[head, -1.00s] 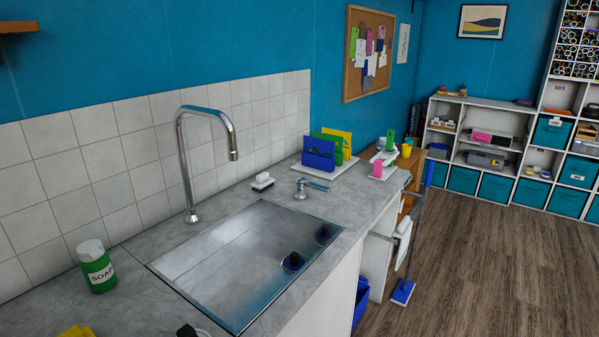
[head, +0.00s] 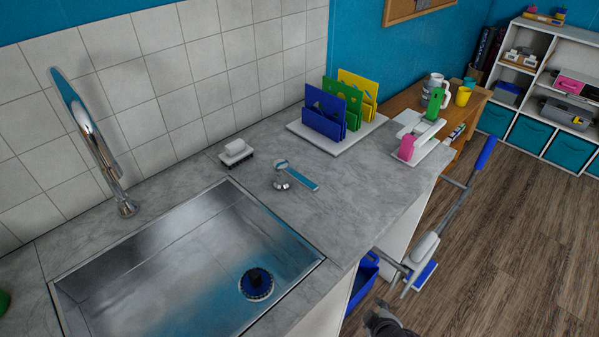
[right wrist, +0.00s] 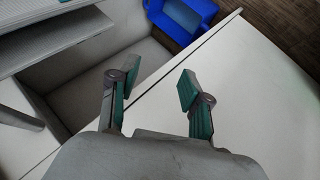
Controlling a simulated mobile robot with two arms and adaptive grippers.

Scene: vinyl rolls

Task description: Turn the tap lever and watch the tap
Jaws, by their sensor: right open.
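The chrome tap (head: 97,150) stands at the left behind the sink, its curved spout seen from above. No water shows at it. The tap lever (head: 303,176) is a flat bluish-chrome handle on a round base, on the counter right of the sink, pointing to the lower right. My right gripper (head: 384,322) shows only in part at the bottom edge, in front of and below the counter, apart from the lever. In the right wrist view my right gripper (right wrist: 155,88) is open and empty, above a white panel. My left gripper is not in view.
The steel sink (head: 180,255) holds a dark plug. A white soap dish or brush (head: 236,152) lies behind the lever. A rack of coloured boards (head: 340,105) stands further right. A mop (head: 425,250) stands in front of the cabinet. The counter around the lever is clear.

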